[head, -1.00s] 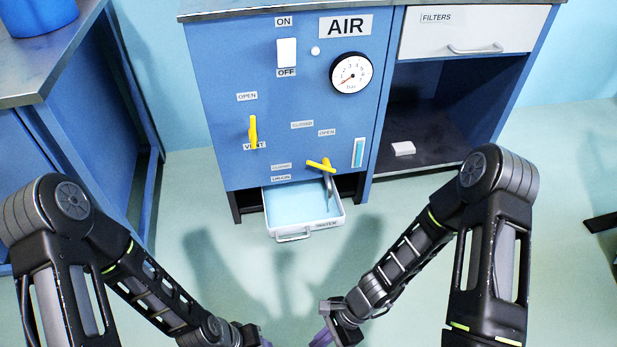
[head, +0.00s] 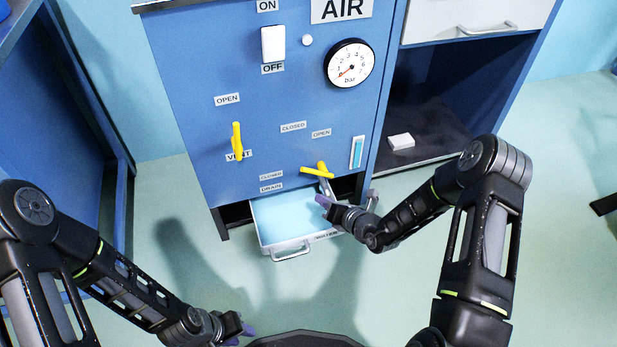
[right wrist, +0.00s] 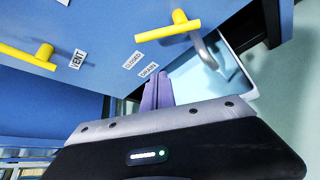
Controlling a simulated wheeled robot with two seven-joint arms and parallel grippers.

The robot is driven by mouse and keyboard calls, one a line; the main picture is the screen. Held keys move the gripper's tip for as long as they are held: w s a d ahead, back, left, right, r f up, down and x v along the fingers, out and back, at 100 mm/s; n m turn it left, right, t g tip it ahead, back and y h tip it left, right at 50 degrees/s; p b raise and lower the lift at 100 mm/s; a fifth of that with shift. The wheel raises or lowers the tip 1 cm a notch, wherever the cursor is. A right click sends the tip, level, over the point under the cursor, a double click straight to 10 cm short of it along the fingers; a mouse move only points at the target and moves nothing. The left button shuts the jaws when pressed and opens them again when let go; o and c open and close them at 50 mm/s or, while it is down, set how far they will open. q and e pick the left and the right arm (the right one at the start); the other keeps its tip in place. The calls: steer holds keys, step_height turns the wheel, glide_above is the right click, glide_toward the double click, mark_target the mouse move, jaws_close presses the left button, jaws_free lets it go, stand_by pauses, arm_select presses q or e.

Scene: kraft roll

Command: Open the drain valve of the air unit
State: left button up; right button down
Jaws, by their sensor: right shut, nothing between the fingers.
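The drain valve's yellow handle (head: 316,170) lies nearly level on the blue air unit (head: 200,110). Its longer end points left toward the CLOSED label (head: 271,176); an OPEN label (head: 321,133) is above it. A grey spout (head: 326,187) hangs below the handle. The handle also shows in the right wrist view (right wrist: 160,35), beyond my fingers. My right gripper (head: 323,202) is shut and empty, just below the handle and over the tray, apart from the handle. My left gripper (head: 243,333) is low in front of the unit, its fingers partly hidden.
The water tray (head: 290,249) is pulled out below the valve. The yellow vent handle (head: 237,142) stands upright to the left. A gauge (head: 349,66) and white switch (head: 273,44) are above. An open shelf with a white block (head: 401,141) is at right.

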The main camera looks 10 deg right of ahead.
steer(key=b+x, duration=0.5)
steer(key=x, duration=0.5)
steer(key=shift+w+d+r, duration=0.2)
steer(key=shift+d+r, duration=0.3)
steer(key=shift+r, duration=0.35)
steer(key=shift+w+d+r, duration=0.2)
steer(key=shift+d+r, duration=0.3)
steer(key=shift+r, duration=0.35)
